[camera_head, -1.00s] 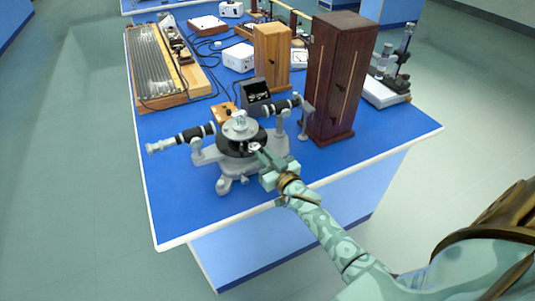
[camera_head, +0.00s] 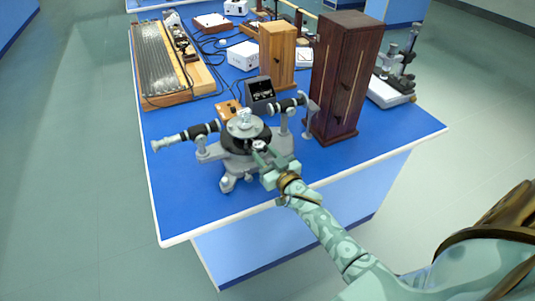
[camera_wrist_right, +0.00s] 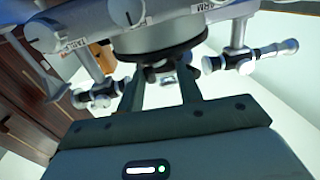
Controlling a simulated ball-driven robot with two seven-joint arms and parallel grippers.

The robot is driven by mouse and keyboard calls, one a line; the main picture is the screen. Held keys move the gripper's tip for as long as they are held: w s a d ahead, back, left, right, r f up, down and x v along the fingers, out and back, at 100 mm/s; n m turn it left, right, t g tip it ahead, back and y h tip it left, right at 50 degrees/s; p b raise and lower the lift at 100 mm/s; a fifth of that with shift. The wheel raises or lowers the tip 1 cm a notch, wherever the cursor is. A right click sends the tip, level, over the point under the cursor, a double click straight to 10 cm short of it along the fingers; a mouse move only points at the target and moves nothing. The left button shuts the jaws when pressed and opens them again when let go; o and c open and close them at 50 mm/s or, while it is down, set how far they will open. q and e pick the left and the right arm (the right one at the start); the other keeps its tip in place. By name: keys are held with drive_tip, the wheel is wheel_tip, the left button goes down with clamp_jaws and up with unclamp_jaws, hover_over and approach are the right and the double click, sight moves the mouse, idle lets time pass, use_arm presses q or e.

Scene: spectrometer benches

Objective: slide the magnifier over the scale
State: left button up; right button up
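The spectrometer (camera_head: 246,138) stands near the table's front edge, with a dark round body and two side tubes. A small, light, round part, perhaps the magnifier (camera_head: 260,146), sits low on its front side. My right gripper (camera_head: 264,156) reaches it from the front right, fingers spread. In the right wrist view the two fingers (camera_wrist_right: 162,88) stand apart below the dark round body (camera_wrist_right: 155,40), with a small dark and pale part (camera_wrist_right: 166,78) beyond or between them. I cannot tell whether they touch it. The scale cannot be made out. My left gripper is not in view.
A tall dark wooden case (camera_head: 342,80) stands right of the spectrometer, with a lighter wooden case (camera_head: 277,52) behind. A small black box (camera_head: 258,92) is close behind the spectrometer. The blue tabletop (camera_head: 180,205) is clear at front left.

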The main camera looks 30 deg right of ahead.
drive_tip(key=s+p, duration=0.2)
drive_tip(key=s, duration=1.4)
drive_tip(key=shift+s, duration=0.2)
drive_tip(key=shift+f, duration=0.1)
drive_tip(key=s+a+f+n+g, duration=0.1)
drive_tip(key=s+f+g, duration=0.4)
drive_tip(key=f, duration=0.7)
drive_tip(key=s+a+f+n+g, duration=0.1)
drive_tip(key=s+f+g, duration=0.3)
drive_tip(key=s+f, duration=0.6)
drive_tip(key=s+a+f+n+g, duration=0.1)
drive_tip(key=s+f+g, duration=0.3)
drive_tip(key=s+f, duration=0.3)
drive_tip(key=s+a+f+g, duration=0.2)
drive_tip(key=s+f+g, duration=0.2)
drive_tip(key=s, duration=1.1)
wheel_tip(320, 180, down, 4)
drive_tip(key=shift+s+a+r+n, duration=0.15)
drive_tip(key=shift+s+a+n, duration=0.1)
drive_tip(key=shift+n, duration=0.15)
drive_tip(key=shift+w, duration=0.1)
